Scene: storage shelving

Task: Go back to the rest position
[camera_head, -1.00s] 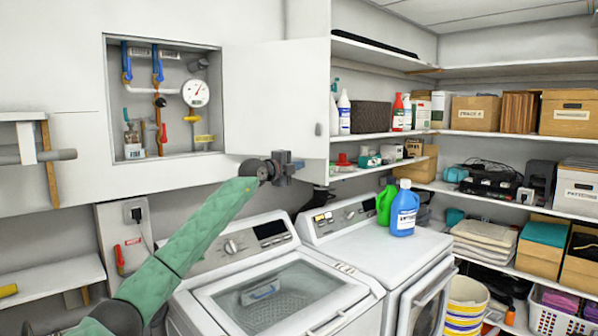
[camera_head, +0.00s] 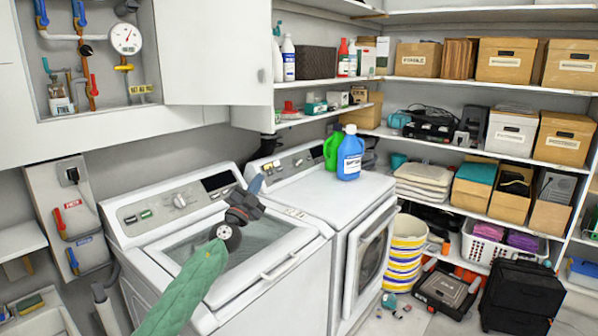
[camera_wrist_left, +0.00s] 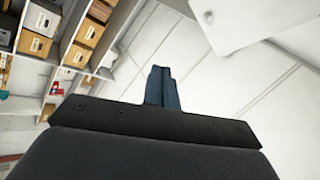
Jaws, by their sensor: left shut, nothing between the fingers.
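My left gripper (camera_head: 256,185) is above the top-loading washer (camera_head: 160,256), in front of its lid window. My green left arm comes up from the bottom of the head view. In the left wrist view the two dark blue fingers (camera_wrist_left: 161,88) are together with nothing between them. That view points up past the fingers at the ceiling and shelves. My right gripper is not in view.
The wall cabinet door (camera_head: 212,50) stands open at upper left, beside valves and a gauge (camera_head: 126,39). A blue bottle (camera_head: 350,155) and a green bottle (camera_head: 332,150) stand on the front-loading machine (camera_head: 360,200). Shelves with boxes (camera_head: 512,61) line the right.

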